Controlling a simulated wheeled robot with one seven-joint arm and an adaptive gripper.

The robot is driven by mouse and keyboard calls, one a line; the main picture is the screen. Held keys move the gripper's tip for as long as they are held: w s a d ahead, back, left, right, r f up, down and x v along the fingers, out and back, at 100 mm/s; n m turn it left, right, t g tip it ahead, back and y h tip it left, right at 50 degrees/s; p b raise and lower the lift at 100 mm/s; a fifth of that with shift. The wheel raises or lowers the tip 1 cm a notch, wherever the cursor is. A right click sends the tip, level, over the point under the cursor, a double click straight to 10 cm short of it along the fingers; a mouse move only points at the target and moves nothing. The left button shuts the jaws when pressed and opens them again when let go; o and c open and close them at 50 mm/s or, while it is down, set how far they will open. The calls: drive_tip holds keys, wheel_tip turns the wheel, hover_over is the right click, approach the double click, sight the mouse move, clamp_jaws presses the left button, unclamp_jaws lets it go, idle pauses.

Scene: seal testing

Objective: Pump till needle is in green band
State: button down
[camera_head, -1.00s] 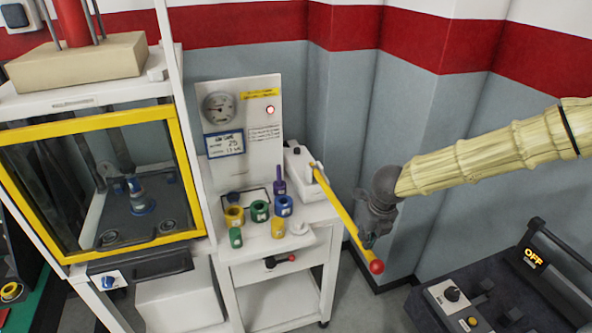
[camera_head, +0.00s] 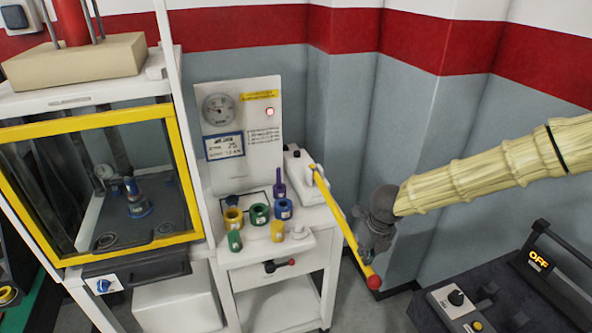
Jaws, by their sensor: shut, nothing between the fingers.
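The round gauge (camera_head: 218,109) is on the white panel (camera_head: 262,150) above the cart. Its needle and any green band are too small to make out. The yellow pump lever (camera_head: 336,211) slopes down to the right from the white pump body (camera_head: 301,174) and ends in a red knob (camera_head: 374,282). My gripper (camera_head: 366,259) is shut with nothing in it, at the lower part of the lever just above the knob. I cannot tell whether it touches the lever.
Several coloured rings and cylinders, such as a green ring (camera_head: 259,213), stand on the cart top. A yellow-framed test chamber (camera_head: 190,150) stands at left. Grey walls are close behind.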

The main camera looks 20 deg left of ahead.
wheel_tip(320, 180, up, 13)
drive_tip(key=p, duration=0.6)
drive_tip(key=shift+w+a+r, duration=0.15)
drive_tip(key=shift+a+r, duration=0.05)
drive_tip(key=shift+d+f+b, duration=0.2)
drive_tip(key=shift+f+b, duration=2.2)
drive_tip(key=shift+f, duration=3.2)
drive_tip(key=shift+s+f+b, duration=0.25)
drive_tip(key=shift+f+b, duration=0.15)
drive_tip(key=shift+f, duration=0.65)
